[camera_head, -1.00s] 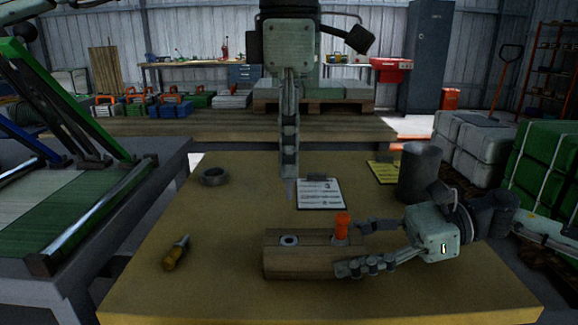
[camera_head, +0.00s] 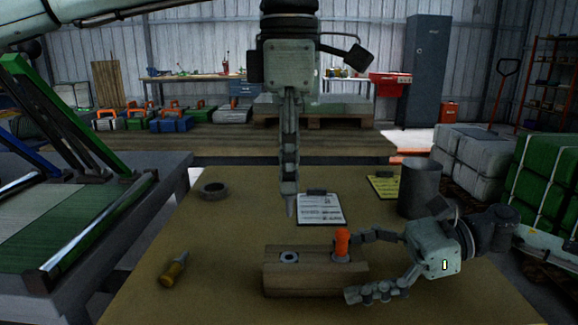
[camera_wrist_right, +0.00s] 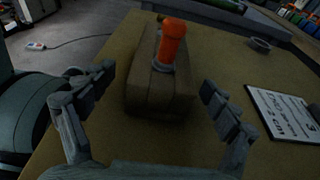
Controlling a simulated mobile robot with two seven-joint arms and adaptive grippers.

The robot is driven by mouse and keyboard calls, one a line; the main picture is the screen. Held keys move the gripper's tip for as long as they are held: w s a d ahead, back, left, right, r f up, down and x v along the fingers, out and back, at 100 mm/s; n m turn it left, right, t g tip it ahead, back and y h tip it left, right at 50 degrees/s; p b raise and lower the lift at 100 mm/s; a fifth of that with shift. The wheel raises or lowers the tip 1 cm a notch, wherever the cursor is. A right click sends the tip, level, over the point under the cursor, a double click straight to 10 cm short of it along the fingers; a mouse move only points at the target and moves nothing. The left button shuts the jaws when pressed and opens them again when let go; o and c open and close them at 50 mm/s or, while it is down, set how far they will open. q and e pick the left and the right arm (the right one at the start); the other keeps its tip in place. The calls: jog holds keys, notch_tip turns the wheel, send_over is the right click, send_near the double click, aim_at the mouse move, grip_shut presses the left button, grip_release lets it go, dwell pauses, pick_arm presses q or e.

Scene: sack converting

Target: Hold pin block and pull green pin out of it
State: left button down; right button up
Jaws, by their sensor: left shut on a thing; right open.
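The wooden pin block (camera_head: 300,283) lies on the table. A pin with an orange head (camera_head: 341,243) stands upright at its right end. A ringed hole (camera_head: 288,257) with no pin in it shows at its left. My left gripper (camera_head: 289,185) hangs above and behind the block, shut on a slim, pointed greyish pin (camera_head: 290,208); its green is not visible. My right gripper (camera_head: 362,265) is open at the block's right end, one finger behind and one in front. In the right wrist view, its fingers stand apart from the block (camera_wrist_right: 160,90).
A screwdriver (camera_head: 173,269) lies at left and a grey ring (camera_head: 213,190) at back left. A clipboard (camera_head: 321,209), a yellow sheet (camera_head: 383,186) and a dark cylinder (camera_head: 419,188) are at the back.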

aim_at(289, 197)
pick_arm(q)
jog(key=shift+f, duration=0.1)
pick_arm(e)
jog(key=shift+d, duration=0.15)
pick_arm(q)
jog(key=shift+f+b, duration=1.3)
jog(key=shift+b, duration=0.1)
pick_arm(e)
jog(key=shift+v, duration=2.75)
pick_arm(q)
jog(key=shift+f+b, duration=0.7)
jog(key=shift+b, duration=0.05)
pick_arm(e)
jog(key=shift+v, duration=1.65)
